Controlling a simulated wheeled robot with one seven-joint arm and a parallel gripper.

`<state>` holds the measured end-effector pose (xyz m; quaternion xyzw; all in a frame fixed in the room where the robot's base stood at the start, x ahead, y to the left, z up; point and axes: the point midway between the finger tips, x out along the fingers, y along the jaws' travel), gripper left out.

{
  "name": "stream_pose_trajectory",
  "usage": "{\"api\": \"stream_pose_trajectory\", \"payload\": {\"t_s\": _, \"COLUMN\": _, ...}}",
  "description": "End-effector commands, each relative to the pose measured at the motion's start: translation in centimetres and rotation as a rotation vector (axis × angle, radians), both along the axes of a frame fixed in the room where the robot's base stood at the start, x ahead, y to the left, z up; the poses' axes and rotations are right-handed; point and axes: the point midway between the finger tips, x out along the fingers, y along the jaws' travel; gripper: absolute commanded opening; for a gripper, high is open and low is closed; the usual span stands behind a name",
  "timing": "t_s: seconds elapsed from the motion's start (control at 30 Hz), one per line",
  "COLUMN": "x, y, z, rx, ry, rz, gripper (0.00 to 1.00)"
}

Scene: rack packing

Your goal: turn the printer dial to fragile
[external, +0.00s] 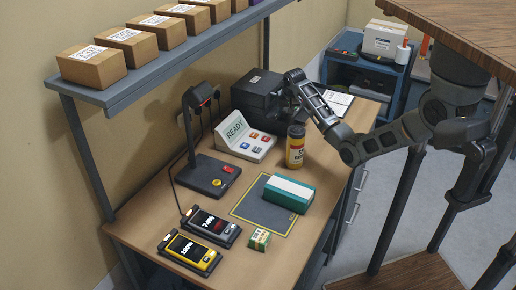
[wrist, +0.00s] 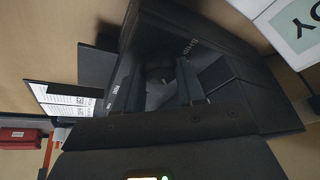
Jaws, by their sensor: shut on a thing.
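The printer is a dark box (external: 255,88) at the back of the bench, beside the white console. It fills much of the wrist view (wrist: 235,80), turned on its side. My gripper (external: 291,92) is at the printer's front right side. In the wrist view my gripper (wrist: 160,80) is shut on the printer dial (wrist: 155,73), a dark round knob mostly hidden between the dark fingers. Small pale lettering shows on the panel around it. It is too small and dim to tell which setting the dial points to.
A white console reading READY (external: 246,135) stands just left of the printer. A yellow-and-brown bottle (external: 296,147) stands under my arm. A printed sheet (external: 338,102) lies right of the printer. A teal box (external: 289,193) rests on the dark mat (external: 256,210) in front.

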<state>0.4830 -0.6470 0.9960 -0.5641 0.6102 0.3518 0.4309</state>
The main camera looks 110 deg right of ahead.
Motion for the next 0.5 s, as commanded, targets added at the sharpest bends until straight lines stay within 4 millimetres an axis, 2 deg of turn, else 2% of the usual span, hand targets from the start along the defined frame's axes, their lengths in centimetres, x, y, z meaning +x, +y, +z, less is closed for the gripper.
{"api": "stream_pose_trajectory", "payload": {"t_s": 0.37, "x": 0.13, "y": -0.12, "z": 0.20, "rx": -0.005, "ry": -0.002, "rz": -0.002, "gripper": 0.09}}
{"api": "stream_pose_trajectory", "payload": {"t_s": 0.4, "x": 0.14, "y": -0.12, "z": 0.21, "rx": -0.005, "ry": -0.002, "rz": -0.002, "gripper": 0.40}}
{"api": "stream_pose_trajectory", "payload": {"t_s": 0.5, "x": 0.12, "y": -0.10, "z": 0.19, "rx": -0.004, "ry": -0.002, "rz": -0.003, "gripper": 0.49}}
